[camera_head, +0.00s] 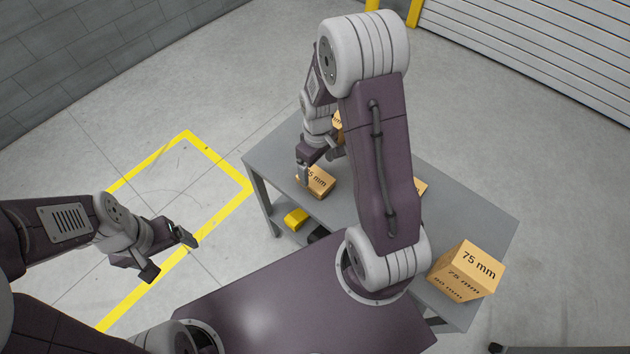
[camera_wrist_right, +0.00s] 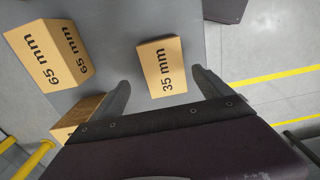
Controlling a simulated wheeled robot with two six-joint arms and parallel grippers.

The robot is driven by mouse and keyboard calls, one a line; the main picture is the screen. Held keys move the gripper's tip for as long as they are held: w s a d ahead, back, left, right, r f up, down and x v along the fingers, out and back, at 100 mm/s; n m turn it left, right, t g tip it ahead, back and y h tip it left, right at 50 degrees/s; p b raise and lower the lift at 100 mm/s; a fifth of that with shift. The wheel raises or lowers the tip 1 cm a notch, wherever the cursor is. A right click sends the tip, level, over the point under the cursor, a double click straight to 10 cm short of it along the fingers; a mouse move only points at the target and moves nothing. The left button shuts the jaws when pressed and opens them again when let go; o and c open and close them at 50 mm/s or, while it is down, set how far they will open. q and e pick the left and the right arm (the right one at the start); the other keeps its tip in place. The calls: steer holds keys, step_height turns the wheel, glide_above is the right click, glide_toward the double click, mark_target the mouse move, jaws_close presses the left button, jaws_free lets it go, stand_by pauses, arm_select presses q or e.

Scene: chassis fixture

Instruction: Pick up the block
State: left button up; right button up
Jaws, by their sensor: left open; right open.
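Several tan cardboard-coloured blocks with printed sizes sit on the grey table (camera_head: 280,160). My right gripper (camera_head: 320,163) is open above the table, just over a small block (camera_head: 319,184) whose label is partly covered. In the right wrist view a 35 mm block (camera_wrist_right: 160,70) lies ahead of and between the two open, empty fingers (camera_wrist_right: 160,82). I cannot tell from these views how high the fingers are above it. My left gripper (camera_head: 170,256) is open and empty over the floor, left of the table.
In the wrist view a 65 mm block (camera_wrist_right: 48,56) and another block (camera_wrist_right: 78,117) lie to the left. A large 75 mm block (camera_head: 468,270) stands at the table's right. My right arm partly hides two blocks (camera_head: 338,124) (camera_head: 420,186). A yellow object (camera_head: 296,218) sits below the tabletop.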

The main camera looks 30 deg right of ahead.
mark_target(315, 178)
steer(key=f, duration=0.4)
steer(key=shift+s+a+f+b, duration=0.2)
steer(key=shift+s+a+b, duration=0.05)
steer(key=shift+a+b, duration=0.15)
steer(key=shift+w+d+f, duration=0.1)
steer(key=shift+f, duration=0.4)
steer(key=shift+r, duration=0.1)
steer(key=c, duration=1.6)
